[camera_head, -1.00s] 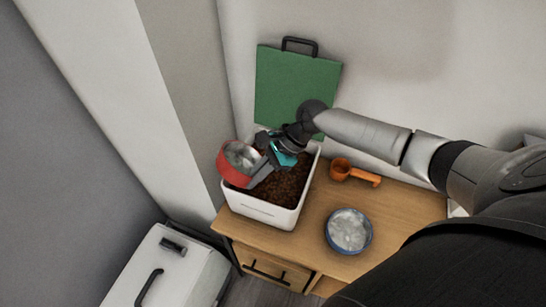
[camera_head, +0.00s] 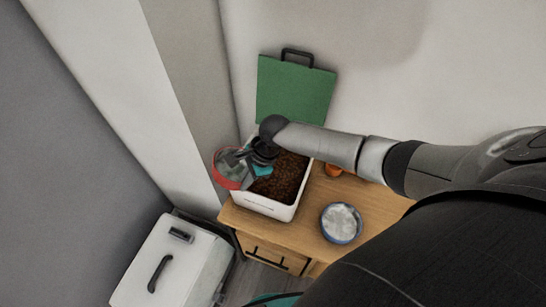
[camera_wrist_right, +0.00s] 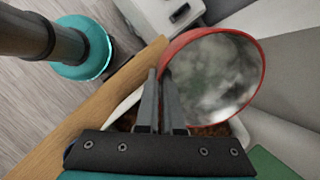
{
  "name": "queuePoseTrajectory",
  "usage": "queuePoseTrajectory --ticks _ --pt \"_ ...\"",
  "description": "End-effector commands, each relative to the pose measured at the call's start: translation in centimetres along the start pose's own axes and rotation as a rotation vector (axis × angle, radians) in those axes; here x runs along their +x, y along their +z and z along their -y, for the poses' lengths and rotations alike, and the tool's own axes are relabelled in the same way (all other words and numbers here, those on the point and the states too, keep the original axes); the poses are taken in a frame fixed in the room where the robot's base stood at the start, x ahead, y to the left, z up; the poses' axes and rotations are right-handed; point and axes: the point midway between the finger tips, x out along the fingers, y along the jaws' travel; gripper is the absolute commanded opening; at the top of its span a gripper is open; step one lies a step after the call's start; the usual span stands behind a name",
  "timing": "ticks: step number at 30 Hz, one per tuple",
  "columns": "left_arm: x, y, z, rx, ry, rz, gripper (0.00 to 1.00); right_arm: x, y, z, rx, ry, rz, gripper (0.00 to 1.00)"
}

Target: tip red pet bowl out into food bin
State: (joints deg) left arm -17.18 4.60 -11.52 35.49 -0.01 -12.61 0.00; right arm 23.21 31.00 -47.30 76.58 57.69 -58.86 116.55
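The red pet bowl (camera_head: 220,182), with a shiny metal inside, is at the left side of the white food bin (camera_head: 262,206) in the head view, partly hidden by my gripper. The bin holds brown kibble (camera_head: 287,178). My right gripper (camera_head: 240,158) is shut on the bowl's rim. In the right wrist view, the fingers (camera_wrist_right: 160,78) pinch the rim of the bowl (camera_wrist_right: 215,75). Its inside shows grey with blurry reflections and no clear kibble. The bowl looks tilted; how much of it lies over the bin is hard to tell. My left gripper is not in view.
The bin stands on a wooden cabinet (camera_head: 300,231). A blue-rimmed bowl (camera_head: 341,223) and a mostly hidden orange scoop (camera_head: 333,170) are to its right. A green board (camera_head: 295,90) leans on the wall behind. A white lidded container (camera_head: 168,262) stands lower left.

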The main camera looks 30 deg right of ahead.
Motion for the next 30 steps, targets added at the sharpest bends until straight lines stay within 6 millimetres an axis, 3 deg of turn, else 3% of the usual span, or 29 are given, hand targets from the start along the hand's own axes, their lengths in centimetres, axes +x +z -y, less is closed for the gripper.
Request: queuePoseTrajectory --ticks 9,15,30 --pt "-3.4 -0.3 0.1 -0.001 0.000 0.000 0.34 0.3 1.8 0.0 -0.013 0.001 -0.126 0.00" --pt "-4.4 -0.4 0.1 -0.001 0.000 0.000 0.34 0.6 2.8 0.0 -0.022 0.000 -0.220 0.00" --pt "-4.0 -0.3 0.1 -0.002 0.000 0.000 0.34 2.5 3.6 -0.2 -0.036 0.000 -0.385 0.00"
